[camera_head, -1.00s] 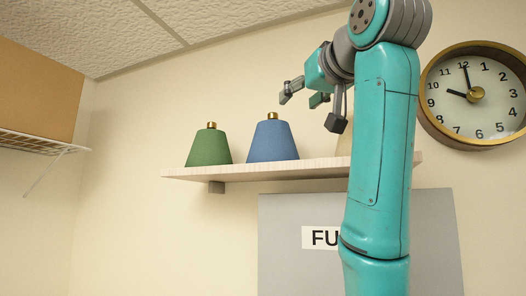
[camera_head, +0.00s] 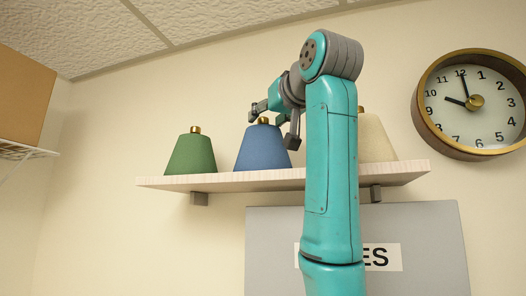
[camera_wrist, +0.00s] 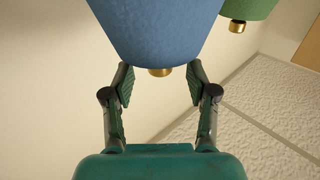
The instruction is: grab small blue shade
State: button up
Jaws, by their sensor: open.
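The blue shade (camera_head: 262,149) is a tapered cone with a brass top knob, upright on the wall shelf. It also fills the upper middle of the wrist view (camera_wrist: 158,30), upside down. My gripper (camera_head: 265,112) is at the top of the blue shade, close to its knob. In the wrist view my gripper (camera_wrist: 160,84) is open, its two fingers on either side of the brass knob with nothing between the pads but that top end. Whether a finger touches the shade I cannot tell.
A green shade (camera_head: 191,155) stands left of the blue one, and a cream shade (camera_head: 375,138) stands to the right, partly behind my arm. The shelf (camera_head: 225,182) is pale wood. Below it is a grey panel (camera_head: 270,235). A round clock (camera_head: 474,103) hangs at right.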

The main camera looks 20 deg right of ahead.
aim_at(266, 120)
jog(key=shift+w+a, duration=0.1)
jog(key=shift+w, duration=1.4)
grip_shut()
